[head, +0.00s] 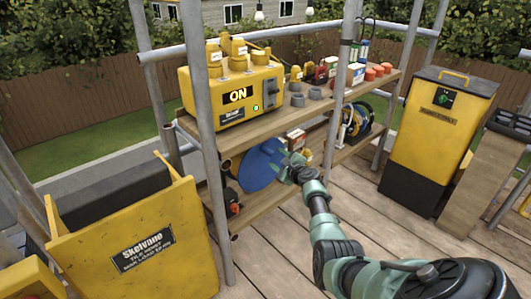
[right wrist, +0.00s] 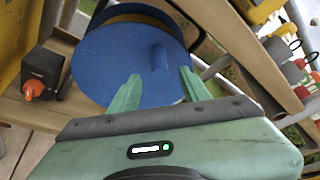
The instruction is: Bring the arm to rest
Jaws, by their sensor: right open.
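My right arm (head: 325,230) reaches from the lower right of the head view toward the lower shelf. Its gripper (head: 284,168) is at the shelf, in front of a blue disc (head: 258,170). In the right wrist view the gripper (right wrist: 160,80) has its two green fingers spread apart. The blue disc (right wrist: 115,60) fills the space ahead of them, with a raised blue ridge (right wrist: 160,58) between the finger directions. Whether the fingers touch the disc I cannot tell. My left gripper is not in view.
The wooden shelf rack (head: 270,112) stands between metal poles (head: 208,130), with a yellow "ON" machine (head: 235,95) on top. A yellow Skelvano box (head: 140,245) is at left, a yellow-black bin (head: 435,140) at right. Plank floor (head: 385,235) is partly clear.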

